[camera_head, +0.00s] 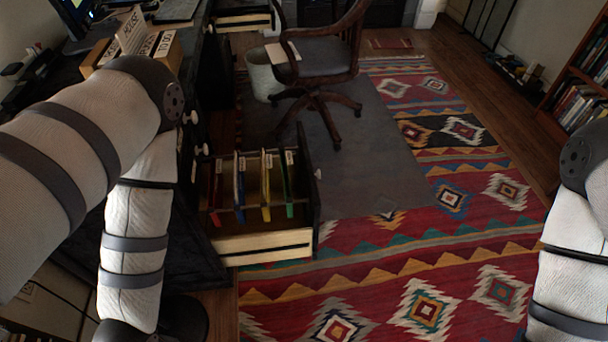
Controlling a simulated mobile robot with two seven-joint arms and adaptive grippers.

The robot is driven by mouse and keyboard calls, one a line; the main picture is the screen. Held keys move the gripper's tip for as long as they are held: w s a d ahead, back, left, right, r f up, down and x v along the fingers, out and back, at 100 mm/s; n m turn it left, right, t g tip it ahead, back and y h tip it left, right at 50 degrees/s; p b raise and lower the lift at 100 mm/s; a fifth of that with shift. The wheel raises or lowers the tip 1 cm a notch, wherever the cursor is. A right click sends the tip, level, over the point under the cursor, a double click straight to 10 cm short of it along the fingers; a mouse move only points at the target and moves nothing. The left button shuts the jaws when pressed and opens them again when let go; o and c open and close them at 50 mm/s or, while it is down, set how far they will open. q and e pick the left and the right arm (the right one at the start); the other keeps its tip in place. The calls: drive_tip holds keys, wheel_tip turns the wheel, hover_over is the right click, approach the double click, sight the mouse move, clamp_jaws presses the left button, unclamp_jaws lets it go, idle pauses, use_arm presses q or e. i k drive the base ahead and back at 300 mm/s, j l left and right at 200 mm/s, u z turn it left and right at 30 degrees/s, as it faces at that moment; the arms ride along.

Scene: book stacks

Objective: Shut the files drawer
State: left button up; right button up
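The files drawer (262,243) is pulled out from the dark desk, left of the middle of the head view. It has light wooden sides, a dark front panel at its right end and a pale knob (318,174) on that panel. Several coloured hanging files (265,187) in red, blue, yellow and green, with white tabs, stand inside it. My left arm comes in at the left, between the camera and the desk, and bends downward. My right arm stands at the right edge. Neither gripper shows in this view.
A wooden swivel chair (320,58) stands behind the drawer, beside a pale bin (263,75). A patterned rug (400,290) covers the floor to the right, with open room there. Another drawer (245,20) is open farther back. A low bookshelf (575,100) stands at the right.

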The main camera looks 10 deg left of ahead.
sight(282, 238)
drive_tip(key=i+l+u, duration=0.1)
drive_tip(key=l+u, duration=0.3)
drive_tip(key=l, duration=0.15)
drive_tip(key=l+u, duration=0.4)
drive_tip(key=l, duration=0.2)
drive_tip(key=l+u, duration=0.35)
drive_tip(key=l, duration=0.25)
drive_tip(key=i+l+u, duration=0.1)
drive_tip(key=i+l, duration=0.05)
drive_tip(key=i, duration=0.05)
